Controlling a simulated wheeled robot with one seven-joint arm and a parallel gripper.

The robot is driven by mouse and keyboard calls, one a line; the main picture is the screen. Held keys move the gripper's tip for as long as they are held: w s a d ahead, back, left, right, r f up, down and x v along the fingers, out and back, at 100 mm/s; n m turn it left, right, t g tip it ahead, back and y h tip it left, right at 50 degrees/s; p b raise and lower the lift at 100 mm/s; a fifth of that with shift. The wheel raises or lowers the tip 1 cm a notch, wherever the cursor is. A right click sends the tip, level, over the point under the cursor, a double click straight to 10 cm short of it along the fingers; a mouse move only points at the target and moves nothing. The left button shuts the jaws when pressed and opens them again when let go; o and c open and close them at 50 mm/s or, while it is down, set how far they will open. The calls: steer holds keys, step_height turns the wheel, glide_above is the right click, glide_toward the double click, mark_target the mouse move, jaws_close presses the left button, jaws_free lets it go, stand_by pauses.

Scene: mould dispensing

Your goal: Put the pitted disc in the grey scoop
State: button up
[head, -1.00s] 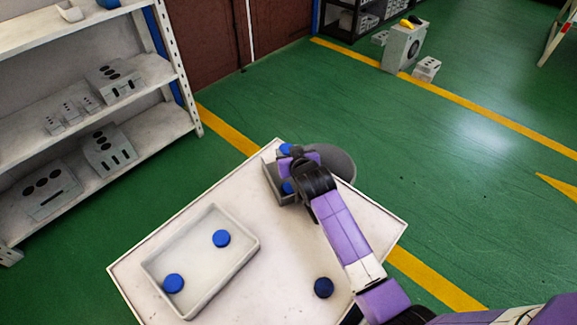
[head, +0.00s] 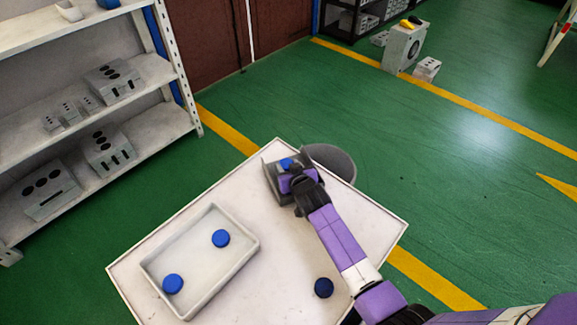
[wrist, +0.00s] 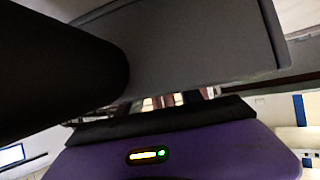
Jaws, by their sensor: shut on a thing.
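The grey scoop (head: 271,186) sits near the far corner of the white table. My gripper (head: 287,171) is low at the scoop, partly covering it. A blue disc (head: 286,163) shows at the gripper's tip, within the scoop's outline, and the gripper appears shut on it. Pits on it are too small to tell. The scoop's inside is mostly hidden by the gripper. In the wrist view a grey panel (wrist: 200,45), probably the scoop's wall, and a dark rounded shape fill the upper part. The disc does not show there.
A pale tray (head: 205,285) holds two blue discs (head: 221,238) (head: 172,283). A darker blue disc (head: 323,288) lies on the white table (head: 370,230) near its front right. A grey round bin (head: 335,163) stands just beyond the scoop. A shelf (head: 150,135) is at left.

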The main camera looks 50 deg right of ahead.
steer(key=o, duration=1.4)
steer(key=shift+c, duration=0.2)
steer(key=shift+r, duration=0.1)
steer(key=v, duration=1.2)
steer(key=shift+n+t+y, duration=0.6)
steer(key=shift+n+y, duration=0.2)
steer(key=shift+n, duration=0.1)
steer(key=s+a, duration=0.4)
steer(key=s, duration=0.1)
steer(key=s+a+f, duration=0.1)
steer(key=s+a, duration=0.2)
steer(key=s+a+r+n+t+y, duration=0.1)
steer(key=s+a+r+n+y, duration=0.1)
steer(key=s+a+r, duration=0.4)
steer(key=s+a+r+n+t+y, duration=0.2)
steer(key=s+a+r, duration=0.4)
steer(key=s, duration=1)
step_height(320, 180, up, 4)
steer(key=shift+f, duration=0.15)
